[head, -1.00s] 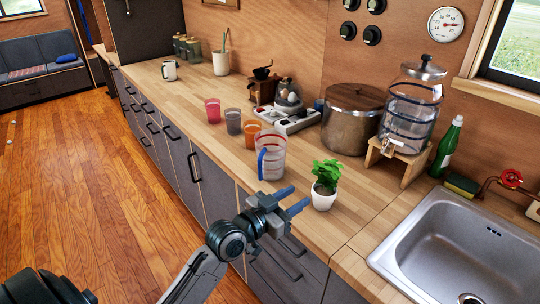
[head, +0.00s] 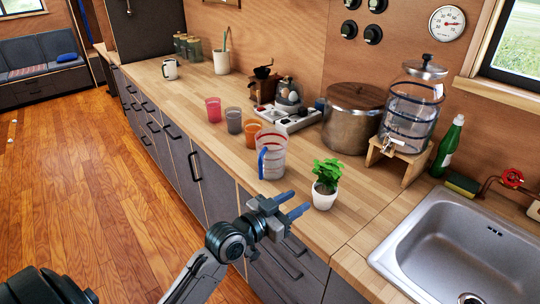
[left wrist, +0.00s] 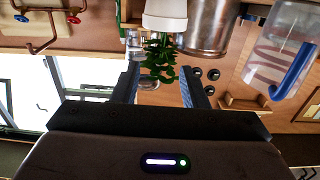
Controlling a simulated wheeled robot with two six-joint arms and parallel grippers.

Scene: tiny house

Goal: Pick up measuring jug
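The measuring jug (head: 272,158) is clear with red markings and a blue handle on its left side. It stands upright on the wooden counter near the front edge. It also shows upside down at the upper right of the left wrist view (left wrist: 265,55). My left gripper (head: 301,203) is open and empty, in front of the counter edge, nearer the camera than the jug and apart from it. In the left wrist view, a potted plant (left wrist: 160,50), not the jug, lies between the finger lines (left wrist: 160,88). My right gripper is not in view.
The white potted plant (head: 324,192) stands right of the jug. Orange (head: 268,142), grey (head: 234,121) and pink (head: 213,110) cups stand behind it to the left. A large pot (head: 350,125), a drink dispenser (head: 410,115) and the sink (head: 460,240) lie to the right.

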